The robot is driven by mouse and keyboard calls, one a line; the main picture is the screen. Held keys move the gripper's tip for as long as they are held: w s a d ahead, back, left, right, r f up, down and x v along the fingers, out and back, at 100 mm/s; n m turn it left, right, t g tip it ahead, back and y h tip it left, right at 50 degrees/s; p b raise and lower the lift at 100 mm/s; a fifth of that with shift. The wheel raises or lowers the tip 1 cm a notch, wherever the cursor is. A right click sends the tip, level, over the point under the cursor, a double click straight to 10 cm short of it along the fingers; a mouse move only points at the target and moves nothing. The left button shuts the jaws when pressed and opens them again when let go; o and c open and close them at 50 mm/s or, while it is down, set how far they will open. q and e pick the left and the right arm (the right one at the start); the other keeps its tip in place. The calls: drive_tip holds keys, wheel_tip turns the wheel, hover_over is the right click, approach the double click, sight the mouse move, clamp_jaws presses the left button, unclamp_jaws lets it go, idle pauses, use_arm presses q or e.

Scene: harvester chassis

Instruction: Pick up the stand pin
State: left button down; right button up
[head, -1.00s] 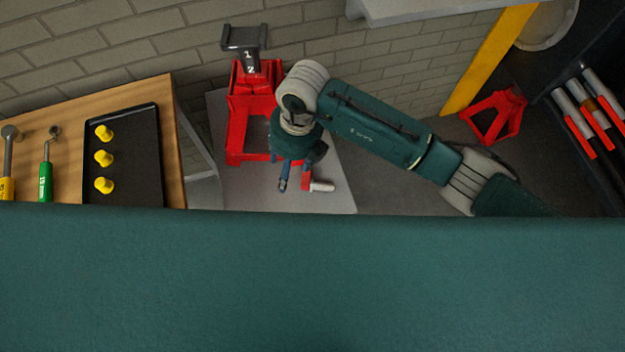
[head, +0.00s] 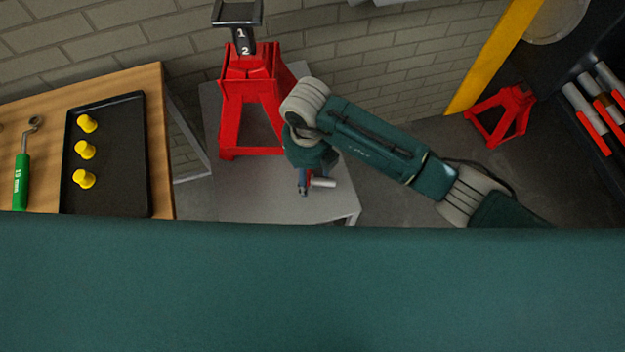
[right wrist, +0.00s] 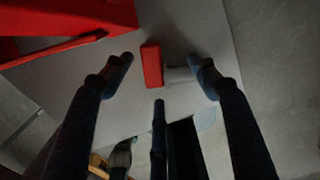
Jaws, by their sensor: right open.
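The stand pin is small, with a red block-like end and a pale round shaft (head: 323,182). It lies on the grey tabletop, and its red end (right wrist: 151,66) also shows in the right wrist view. My right gripper (head: 306,186) is at the pin in the head view and partly covers its red end. In the right wrist view the right gripper (right wrist: 162,66) is open, with a fingertip on each side of the pin and visible gaps. A third finger shows below the pin. My left gripper is not in view.
A red jack stand (head: 232,112) with a dark numbered post stands on the grey table (head: 240,200), left of my right gripper. A wooden bench (head: 157,130) holds a black tray (head: 119,160) with yellow caps and a green-handled tool (head: 22,180). Another red stand (head: 515,105) is on the floor.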

drive_tip(key=shift+f, duration=0.2)
drive_tip(key=shift+c, duration=0.6)
clamp_jaws()
drive_tip(key=shift+r, duration=0.1)
